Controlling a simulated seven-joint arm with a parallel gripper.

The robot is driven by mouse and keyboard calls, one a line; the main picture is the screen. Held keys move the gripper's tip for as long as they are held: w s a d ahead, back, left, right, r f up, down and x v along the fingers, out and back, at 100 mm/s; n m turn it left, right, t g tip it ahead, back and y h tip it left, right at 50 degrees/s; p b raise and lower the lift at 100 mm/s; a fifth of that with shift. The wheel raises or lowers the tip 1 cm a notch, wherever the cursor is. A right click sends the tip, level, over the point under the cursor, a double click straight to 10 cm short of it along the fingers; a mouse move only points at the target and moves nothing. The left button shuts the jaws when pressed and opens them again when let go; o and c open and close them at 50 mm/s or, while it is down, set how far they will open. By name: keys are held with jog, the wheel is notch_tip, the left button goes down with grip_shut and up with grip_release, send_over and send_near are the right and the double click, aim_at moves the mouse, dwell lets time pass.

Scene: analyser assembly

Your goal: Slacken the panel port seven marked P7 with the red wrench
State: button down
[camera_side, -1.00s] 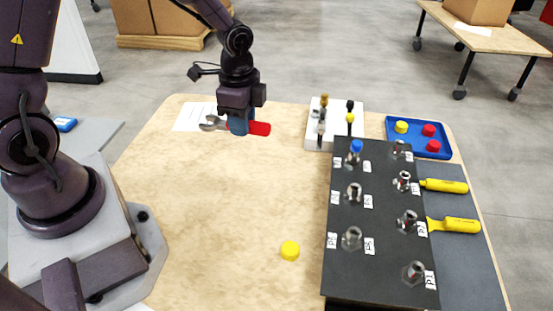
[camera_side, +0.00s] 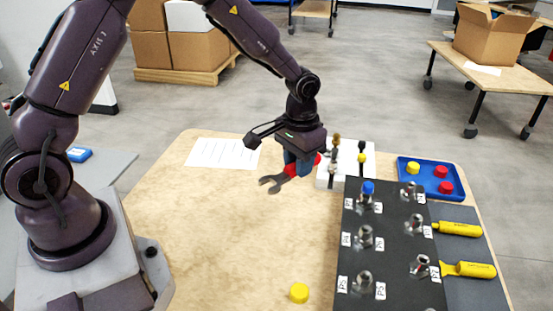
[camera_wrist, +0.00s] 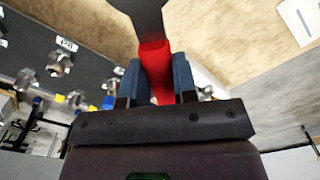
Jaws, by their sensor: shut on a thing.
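The red wrench (camera_side: 289,171) is held by its red handle in my gripper (camera_side: 301,162), its grey open jaw pointing left and slightly down, above the bare table and away from the panel. In the wrist view the red handle (camera_wrist: 154,68) sits between the two blue fingers (camera_wrist: 183,75), and the jaw runs out of the top edge. The dark panel (camera_side: 395,235) at the right carries several metal ports beside small white labels. The labels are too small to read surely; one by the lower right port (camera_side: 420,266) looks like P7. Wrench and ports are apart.
A white block with upright fittings (camera_side: 352,172) stands behind the panel, close to my gripper. A blue tray (camera_side: 430,190) holds yellow and red caps. Two yellow-handled tools (camera_side: 460,229) lie right of the panel.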

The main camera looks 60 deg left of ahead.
jog(key=w+f+n, duration=0.1)
jog(key=w+n, duration=0.2)
jog(key=w, duration=0.1)
jog(key=w+a+f+n, duration=0.1)
jog(key=w+f+n, duration=0.1)
jog(key=w+n, duration=0.2)
jog(key=w+a+f+n, duration=0.1)
jog(key=w+n, duration=0.2)
jog(key=w, duration=0.2)
jog(key=shift+w+a+f, duration=0.1)
jog(key=shift+a+f, duration=0.05)
jog(key=shift+f, duration=0.1)
jog(key=r+n, duration=0.1)
jog(key=w+n, duration=0.1)
jog(key=shift+w+a+r+n, duration=0.2)
jog(key=shift+a+r+n, duration=0.1)
jog(key=shift+r+n, duration=0.1)
jog(key=shift+s+n, duration=0.15)
jog(key=shift+n, duration=0.35)
jog(key=shift+f, duration=0.1)
jog(key=shift+s+d+f, duration=0.1)
jog(key=shift+d+f, duration=0.2)
jog(key=shift+f, duration=0.35)
jog(key=shift+s+d+f, duration=0.1)
jog(key=shift+d+f, duration=0.2)
jog(key=shift+f, duration=0.3)
jog(key=shift+s+d+f, duration=0.1)
jog(key=shift+d+f, duration=0.05)
jog(key=shift+d, duration=0.45)
jog(key=shift+d, duration=0.15)
